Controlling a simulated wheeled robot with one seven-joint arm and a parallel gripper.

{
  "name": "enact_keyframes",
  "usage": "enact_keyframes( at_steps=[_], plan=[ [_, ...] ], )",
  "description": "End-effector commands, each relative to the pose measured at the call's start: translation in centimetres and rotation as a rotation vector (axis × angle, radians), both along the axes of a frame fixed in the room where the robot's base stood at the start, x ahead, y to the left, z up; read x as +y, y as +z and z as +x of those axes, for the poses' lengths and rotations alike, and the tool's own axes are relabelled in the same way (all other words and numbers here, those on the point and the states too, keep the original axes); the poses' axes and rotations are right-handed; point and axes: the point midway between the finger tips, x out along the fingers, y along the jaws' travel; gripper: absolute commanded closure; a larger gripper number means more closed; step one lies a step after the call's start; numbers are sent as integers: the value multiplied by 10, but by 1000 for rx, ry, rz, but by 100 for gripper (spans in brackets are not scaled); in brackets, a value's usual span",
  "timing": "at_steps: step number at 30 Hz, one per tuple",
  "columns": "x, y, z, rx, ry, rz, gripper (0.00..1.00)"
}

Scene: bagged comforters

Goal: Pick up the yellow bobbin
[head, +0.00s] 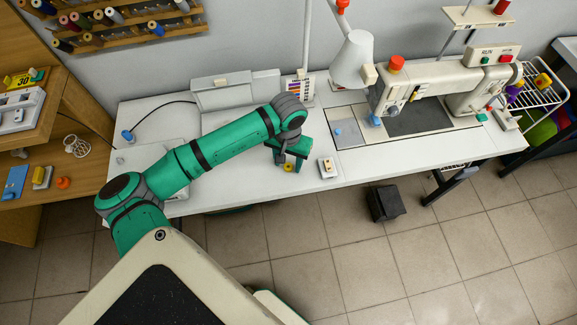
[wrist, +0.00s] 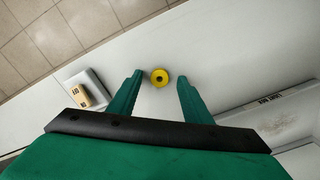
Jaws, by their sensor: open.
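The yellow bobbin (wrist: 160,77) lies on the white table (wrist: 225,60) in the wrist view, small and round with a dark centre hole. My gripper (wrist: 160,80) is open, with one green finger to each side of the bobbin and a gap on both sides. The bobbin shows just past the line between the fingertips, a little nearer the left one. In the head view my gripper (head: 288,164) is over the table's front part, and the yellow bobbin (head: 288,167) shows partly hidden at its fingers. The height of the fingers above the table is hard to tell.
A small white switch box (head: 327,168) stands close to the right of my gripper. A sewing machine (head: 440,85) and a lamp (head: 353,60) stand farther right. The table's front edge is close to the bobbin.

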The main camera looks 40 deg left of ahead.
Motion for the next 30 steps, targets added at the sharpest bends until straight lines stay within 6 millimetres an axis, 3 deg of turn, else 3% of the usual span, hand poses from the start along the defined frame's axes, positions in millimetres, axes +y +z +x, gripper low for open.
enact_keyframes(
  at_steps=[8,14,23,30],
  plan=[
    [-1,-4,1,-1,-3,-1,55],
    [-1,-4,1,-1,-4,0,98],
    [-1,-2,1,-1,-4,0,99],
    [-1,28,2,-3,-5,1,99]
  ],
)
